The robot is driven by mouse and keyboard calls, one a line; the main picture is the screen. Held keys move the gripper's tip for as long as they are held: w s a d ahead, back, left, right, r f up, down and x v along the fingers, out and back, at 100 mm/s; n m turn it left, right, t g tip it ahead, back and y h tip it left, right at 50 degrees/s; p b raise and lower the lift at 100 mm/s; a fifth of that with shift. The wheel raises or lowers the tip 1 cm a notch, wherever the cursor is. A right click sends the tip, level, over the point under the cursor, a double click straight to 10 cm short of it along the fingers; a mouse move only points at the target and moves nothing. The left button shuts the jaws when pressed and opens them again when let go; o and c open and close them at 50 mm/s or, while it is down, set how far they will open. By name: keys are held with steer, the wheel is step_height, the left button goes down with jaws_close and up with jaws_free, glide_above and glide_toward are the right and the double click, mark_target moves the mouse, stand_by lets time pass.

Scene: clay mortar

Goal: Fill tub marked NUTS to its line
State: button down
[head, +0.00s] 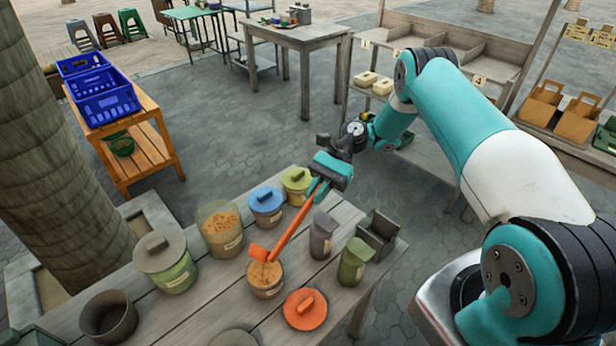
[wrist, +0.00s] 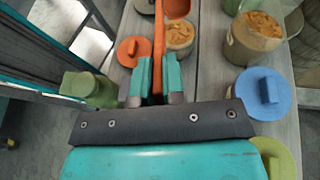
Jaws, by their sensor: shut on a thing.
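My gripper (head: 322,187) is shut on the handle of an orange scoop (head: 296,222). It also shows in the wrist view (wrist: 158,85). The scoop's head is tilted over a small open clear tub (head: 266,289) with tan bits in it; bits seem to show just below the scoop's mouth. A larger open clear tub (head: 222,242), with similar tan bits and a pale label, stands behind and left; it also shows in the wrist view (wrist: 250,48). The label writing and any fill line are too small to read. An orange lid (head: 304,309) lies beside the small tub.
Lidded blue (head: 265,207), yellow-green (head: 297,184) and green (head: 168,268) tubs stand on the grey table. Grey (head: 322,238) and green (head: 354,262) canisters and a dark box (head: 377,232) are at right. A dark open pot (head: 109,316) stands front left.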

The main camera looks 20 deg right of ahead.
steer(key=shift+a+r+p, duration=0.3)
steer(key=shift+r+p, duration=0.3)
steer(key=shift+r, duration=0.1)
steer(key=s+a+r+n+t+h+p, duration=0.1)
steer(key=s+a+r+t+h+p, duration=0.1)
steer(key=s+a+r+t+h, duration=0.5)
steer(key=s+a+r+h, duration=0.2)
steer(key=a+h, duration=0.2)
steer(key=a, duration=0.1)
steer(key=shift+s+a+r+t, duration=0.25)
steer(key=shift+s+t, duration=0.15)
